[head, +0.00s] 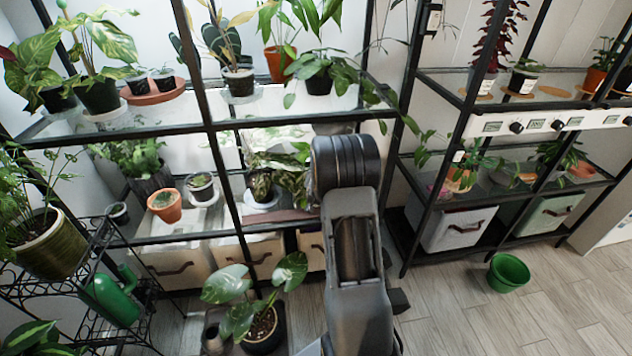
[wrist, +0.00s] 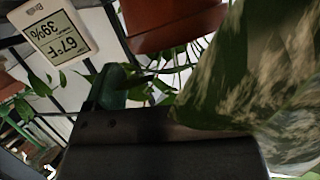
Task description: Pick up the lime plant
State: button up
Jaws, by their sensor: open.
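I cannot tell for certain which plant is the lime plant. Bright green upright leaves (head: 318,14) show on the upper shelf in the head view, near a terracotta pot (head: 279,62). A variegated green and cream plant (head: 294,172) stands on the lower shelf, partly behind my arm. In the wrist view, a large mottled leaf (wrist: 225,75) fills the right side, very close to my gripper (wrist: 165,145). Only a dark part of the gripper shows along the bottom. My gripper is open, with nothing seen held. In the head view my arm hides it.
Black shelf posts and shelves crowded with pots surround my arm. The wrist view shows a thermometer display (wrist: 58,42) and a terracotta pot (wrist: 165,22), upside down. A large leafy plant (head: 262,325) and a green bucket (head: 508,272) stand on the floor.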

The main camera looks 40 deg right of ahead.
jog(key=b+x, duration=0.1)
jog(key=x, duration=0.2)
jog(key=shift+w+d+f, duration=0.1)
jog(key=shift+d+f, duration=0.1)
jog(key=shift+f, duration=0.1)
jog(key=shift+x, duration=0.75)
jog(key=shift+r, duration=0.1)
jog(key=shift+c, duration=0.3)
jog(key=c, duration=1)
jog(key=shift+c, duration=0.5)
jog(key=shift+r, duration=0.2)
